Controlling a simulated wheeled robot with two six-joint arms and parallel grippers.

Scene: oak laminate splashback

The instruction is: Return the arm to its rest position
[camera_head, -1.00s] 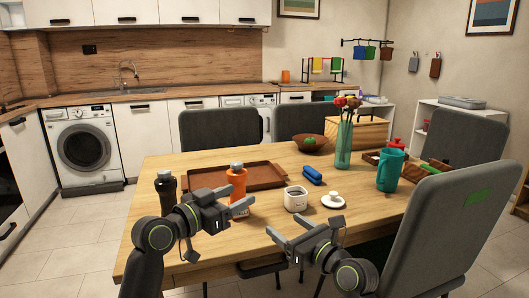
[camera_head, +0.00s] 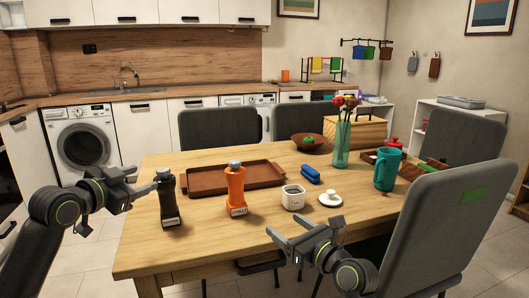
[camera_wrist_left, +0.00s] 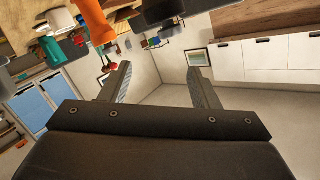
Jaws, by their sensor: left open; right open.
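My left gripper (camera_head: 141,181) is open and empty in the head view, off the table's left edge, with its fingers pointing toward the black bottle (camera_head: 169,200). I cannot tell if a fingertip touches the bottle. In the left wrist view the two fingers (camera_wrist_left: 158,82) stand apart with nothing between them. My right gripper (camera_head: 301,228) is open and empty above the table's front edge, in front of the white mug (camera_head: 293,198).
An orange bottle (camera_head: 236,190), a brown tray (camera_head: 205,187), a blue object (camera_head: 310,174), a small saucer (camera_head: 341,201), a glass vase (camera_head: 341,143) and a teal pitcher (camera_head: 386,168) stand on the table (camera_head: 215,240). A grey chair (camera_head: 440,230) is close on the right.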

